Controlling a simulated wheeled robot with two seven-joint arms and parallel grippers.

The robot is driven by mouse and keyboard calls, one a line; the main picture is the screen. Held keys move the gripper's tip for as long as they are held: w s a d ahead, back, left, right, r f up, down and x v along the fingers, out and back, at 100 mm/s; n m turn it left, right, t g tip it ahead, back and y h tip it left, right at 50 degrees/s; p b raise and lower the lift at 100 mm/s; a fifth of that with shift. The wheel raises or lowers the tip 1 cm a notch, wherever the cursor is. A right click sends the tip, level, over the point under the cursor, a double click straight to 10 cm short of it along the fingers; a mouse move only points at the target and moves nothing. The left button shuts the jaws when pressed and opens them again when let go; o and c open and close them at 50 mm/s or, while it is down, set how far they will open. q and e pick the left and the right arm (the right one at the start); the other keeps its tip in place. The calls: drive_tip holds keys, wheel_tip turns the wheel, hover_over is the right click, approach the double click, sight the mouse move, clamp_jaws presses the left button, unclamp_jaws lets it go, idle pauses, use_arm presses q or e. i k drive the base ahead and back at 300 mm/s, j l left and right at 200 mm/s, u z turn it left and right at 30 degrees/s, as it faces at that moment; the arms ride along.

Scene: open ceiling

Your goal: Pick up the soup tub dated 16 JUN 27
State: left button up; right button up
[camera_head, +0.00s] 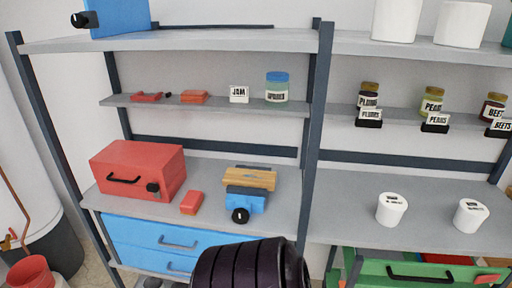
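Two small white tubs with dark print on their lids stand upright and apart on the right middle shelf. One is the left tub (391,209), the other is the right tub (470,215). The print is too small to read, so I cannot tell which one bears 16 JUN 27. Two larger white containers, the left one (396,18) and the right one (462,23), stand on the top shelf, with no date visible. Neither of my grippers is in view.
Jars with labels stand on the narrow right shelf, such as the plums jar (368,95). A red toolbox (138,170) and a blue-and-wood tool (247,192) sit left. A dark upright (313,130) divides the bays. Shelf room left of the tubs is clear.

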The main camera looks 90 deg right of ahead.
sight(391, 206)
drive_tip(key=z, duration=3.85)
drive_tip(key=u, duration=0.6)
drive_tip(key=l+u, duration=1.55)
drive_tip(key=k+j, duration=0.05)
drive_tip(key=j, duration=0.05)
